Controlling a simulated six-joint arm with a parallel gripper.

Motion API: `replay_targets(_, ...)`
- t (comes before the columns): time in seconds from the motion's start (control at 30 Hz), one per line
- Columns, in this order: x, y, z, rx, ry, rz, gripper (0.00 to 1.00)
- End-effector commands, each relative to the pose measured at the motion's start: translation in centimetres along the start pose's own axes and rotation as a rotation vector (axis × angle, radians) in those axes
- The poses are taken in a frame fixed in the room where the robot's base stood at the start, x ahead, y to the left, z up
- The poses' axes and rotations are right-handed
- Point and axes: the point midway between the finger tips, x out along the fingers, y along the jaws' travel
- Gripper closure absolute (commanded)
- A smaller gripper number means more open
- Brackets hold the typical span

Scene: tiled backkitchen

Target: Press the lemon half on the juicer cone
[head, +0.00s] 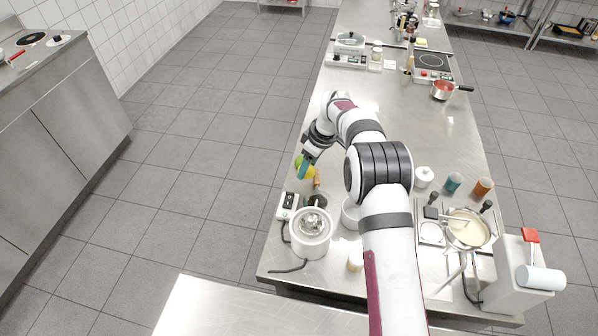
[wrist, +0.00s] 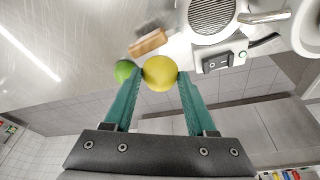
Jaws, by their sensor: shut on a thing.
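My gripper (wrist: 159,78) is shut on the yellow lemon half (wrist: 160,72), which sits between the tips of its teal fingers. Its rounded side shows; the cut face is hidden from the wrist view. In the head view my gripper (head: 304,170) hangs at the left edge of the steel table, with the lemon half (head: 310,171) partly hidden behind the finger. The white round appliance with a shiny metal top (head: 312,232) looks like the juicer. It stands nearer the camera, apart from the lemon; I cannot make out its cone clearly.
A green round fruit (wrist: 124,70) and a wooden piece (wrist: 148,42) are close to the lemon. A pan (head: 467,230) and jars (head: 453,182) stand to the right. The table's middle is clear.

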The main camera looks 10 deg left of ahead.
Motion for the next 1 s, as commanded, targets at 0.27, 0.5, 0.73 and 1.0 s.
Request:
replay_targets(0.27, -5.5, 1.6, 5.0, 0.004, 0.002, 0.001, 0.84)
replay_targets(0.5, -8.0, 0.8, 6.7, -0.046, 0.000, -0.013, 0.84)
replay_targets(0.73, -10.0, -7.4, 6.8, -0.307, -0.003, -0.085, 0.84)
replay_targets(1.0, -10.8, -13.9, 8.1, -0.504, 0.001, -0.141, 0.84)
